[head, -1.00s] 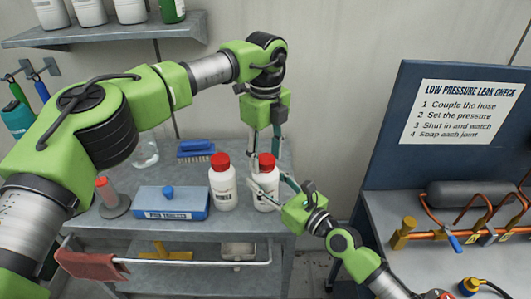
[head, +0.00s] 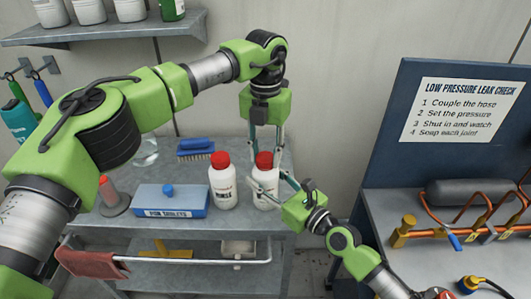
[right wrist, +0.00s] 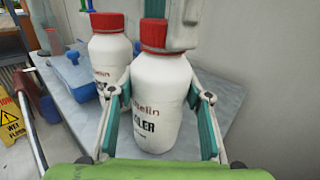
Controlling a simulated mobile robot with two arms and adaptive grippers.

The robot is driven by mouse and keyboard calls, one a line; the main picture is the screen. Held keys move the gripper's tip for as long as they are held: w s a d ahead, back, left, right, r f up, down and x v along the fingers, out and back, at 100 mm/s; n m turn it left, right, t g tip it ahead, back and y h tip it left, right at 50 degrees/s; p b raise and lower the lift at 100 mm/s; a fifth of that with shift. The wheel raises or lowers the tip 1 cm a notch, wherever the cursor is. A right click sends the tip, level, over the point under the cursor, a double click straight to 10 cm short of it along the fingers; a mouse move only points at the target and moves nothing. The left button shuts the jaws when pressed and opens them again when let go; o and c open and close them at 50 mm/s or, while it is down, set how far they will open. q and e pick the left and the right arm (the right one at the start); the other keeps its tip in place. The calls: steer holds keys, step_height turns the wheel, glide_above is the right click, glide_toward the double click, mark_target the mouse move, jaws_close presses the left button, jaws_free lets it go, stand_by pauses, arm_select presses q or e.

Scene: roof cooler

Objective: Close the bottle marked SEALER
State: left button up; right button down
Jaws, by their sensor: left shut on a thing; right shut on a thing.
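The white bottle with a red cap (head: 264,160) and a label ending in "LER" stands upright on the grey shelf top (head: 225,222). It shows large in the right wrist view (right wrist: 160,108). My right gripper (head: 268,179) is shut around its body, one finger on each side. My left gripper (head: 265,152) comes down from above and is shut on the red cap. The cap sits at the top of the bottle neck. The left fingers hide part of it in the right wrist view, and I cannot tell how tight it is.
A second white bottle with a red cap (head: 223,182) stands close to the left. A blue box (head: 170,202), a brush (head: 195,148) and a red-topped stand (head: 110,192) lie further left. A bench with copper pipes (head: 465,235) is at right.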

arm_select(q)
steer(key=m, duration=1.5)
steer(key=shift+m, duration=0.4)
steer(key=m, duration=0.4)
steer(key=shift+m, duration=0.4)
steer(key=o, duration=1.2)
steer(key=shift+r, duration=2.25)
